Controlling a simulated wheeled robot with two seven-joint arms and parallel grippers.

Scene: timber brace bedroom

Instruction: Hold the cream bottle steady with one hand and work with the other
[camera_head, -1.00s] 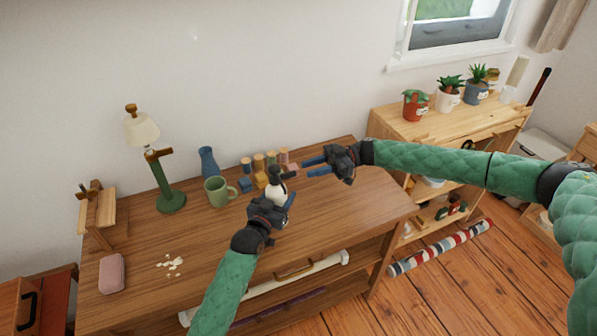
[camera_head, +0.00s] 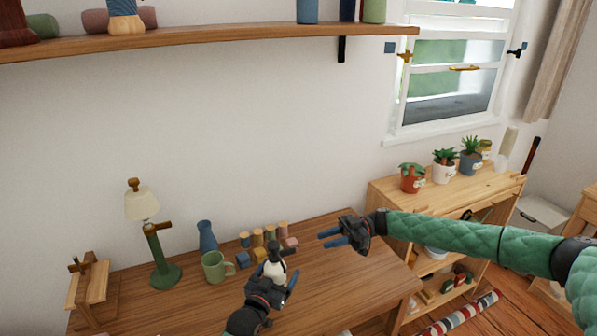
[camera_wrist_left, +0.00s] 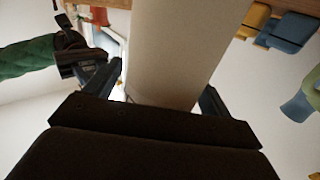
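The cream bottle (camera_head: 274,271) stands upright near the middle of the wooden desk, with a dark top. My left gripper (camera_head: 276,280) is around it, one finger on each side, and hides its lower part in the head view. In the left wrist view the pale body of the bottle (camera_wrist_left: 170,50) fills most of the space between the fingers. A thin gap shows by the left finger, and whether both fingers press on it is unclear. My right gripper (camera_head: 325,240) is open and empty, above the desk to the right of the bottle and apart from it.
Several spools and blocks (camera_head: 264,240), a green mug (camera_head: 214,267), a blue vase (camera_head: 207,236) and a lamp (camera_head: 158,255) stand behind and left of the bottle. A shelf (camera_head: 230,41) hangs above. The desk's right part (camera_head: 375,275) is clear.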

